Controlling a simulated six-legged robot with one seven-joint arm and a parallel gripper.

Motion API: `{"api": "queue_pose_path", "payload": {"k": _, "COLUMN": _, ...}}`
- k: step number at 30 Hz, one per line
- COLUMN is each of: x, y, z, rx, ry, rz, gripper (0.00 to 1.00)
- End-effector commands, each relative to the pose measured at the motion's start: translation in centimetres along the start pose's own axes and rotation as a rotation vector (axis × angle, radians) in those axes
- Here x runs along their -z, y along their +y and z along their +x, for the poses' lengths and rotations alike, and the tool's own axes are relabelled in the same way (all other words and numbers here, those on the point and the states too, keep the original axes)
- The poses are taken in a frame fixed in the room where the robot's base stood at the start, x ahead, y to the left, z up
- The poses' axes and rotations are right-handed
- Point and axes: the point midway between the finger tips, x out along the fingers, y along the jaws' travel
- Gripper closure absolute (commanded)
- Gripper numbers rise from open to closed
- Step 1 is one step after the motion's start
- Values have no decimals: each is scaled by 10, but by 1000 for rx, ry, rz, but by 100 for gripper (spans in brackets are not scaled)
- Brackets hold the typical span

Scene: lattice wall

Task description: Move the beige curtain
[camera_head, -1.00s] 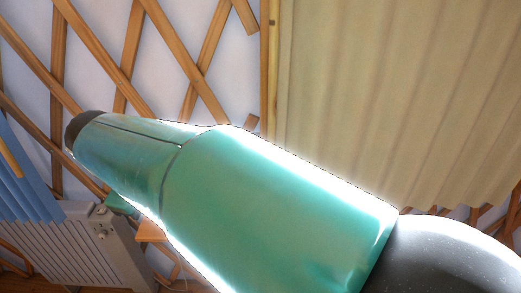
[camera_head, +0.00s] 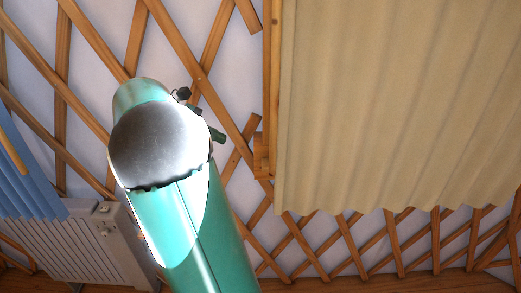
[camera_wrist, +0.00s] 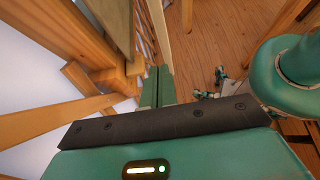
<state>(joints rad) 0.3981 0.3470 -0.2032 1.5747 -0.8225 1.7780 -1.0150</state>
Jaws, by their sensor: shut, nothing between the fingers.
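The beige curtain (camera_head: 395,100) hangs in pleats at the upper right of the head view, beside a vertical wooden post. Its lower edge hangs free in front of the lattice. A beige strip (camera_wrist: 112,25) at the top of the wrist view looks like the curtain seen nearly edge-on. My gripper (camera_wrist: 158,86) shows in the wrist view with its two green fingers together and nothing between them. It is apart from the curtain. In the head view my arm rises left of the curtain and hides most of the gripper.
A wooden post (camera_head: 271,85) stands at the curtain's left edge. The lattice wall (camera_head: 62,60) spans the background. A blue pleated curtain (camera_head: 25,175) and a pale radiator (camera_head: 85,245) are at the lower left. The wooden floor (camera_wrist: 215,35) shows in the wrist view.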

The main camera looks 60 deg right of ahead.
Motion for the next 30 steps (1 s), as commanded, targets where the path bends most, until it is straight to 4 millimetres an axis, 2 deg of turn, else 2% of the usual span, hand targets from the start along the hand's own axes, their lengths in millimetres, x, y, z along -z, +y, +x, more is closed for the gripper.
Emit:
{"api": "queue_pose_path", "payload": {"k": 4, "x": -1, "y": 1, "z": 8, "rx": 7, "ry": -11, "rz": -5, "gripper": 100}}
{"api": "queue_pose_path", "payload": {"k": 8, "x": -1, "y": 0, "z": 26, "rx": 7, "ry": -11, "rz": -5, "gripper": 100}}
{"api": "queue_pose_path", "payload": {"k": 20, "x": -1, "y": 0, "z": 104, "rx": 7, "ry": -9, "rz": -4, "gripper": 100}}
{"api": "queue_pose_path", "payload": {"k": 21, "x": -6, "y": 0, "z": 109, "rx": 6, "ry": -7, "rz": -2, "gripper": 100}}
{"api": "queue_pose_path", "payload": {"k": 25, "x": -16, "y": 0, "z": 125, "rx": 5, "ry": -8, "rz": -3, "gripper": 100}}
{"api": "queue_pose_path", "payload": {"k": 30, "x": -21, "y": 0, "z": 134, "rx": 3, "ry": -7, "rz": -3, "gripper": 100}}
